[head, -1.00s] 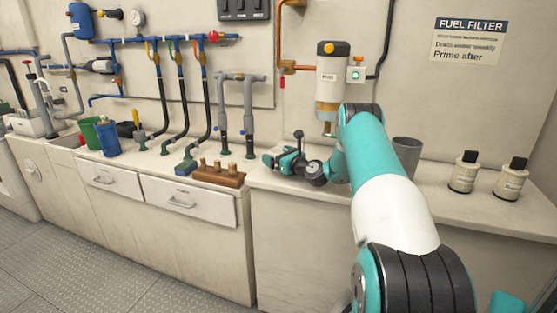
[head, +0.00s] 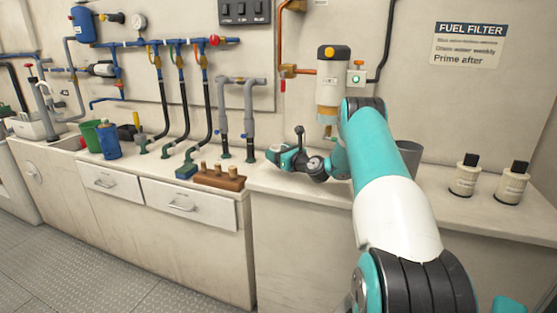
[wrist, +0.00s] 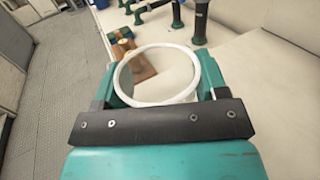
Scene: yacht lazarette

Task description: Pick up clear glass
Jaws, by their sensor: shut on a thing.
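My gripper (wrist: 162,80) is shut on the clear glass (wrist: 158,103). In the wrist view the glass shows as a pale round rim between the two teal fingers, and I look down through it to the counter and part of a brown wooden block. In the head view my gripper (head: 274,154) is over the counter, to the right of the wooden block, and the glass cannot be made out there.
The brown wooden block with pegs (head: 219,180) stands on the counter (head: 270,180) left of my gripper. Grey pipes (head: 250,125) rise behind it. A grey cup (head: 411,155) is partly hidden by my arm. Two filter canisters (head: 464,180) stand at right.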

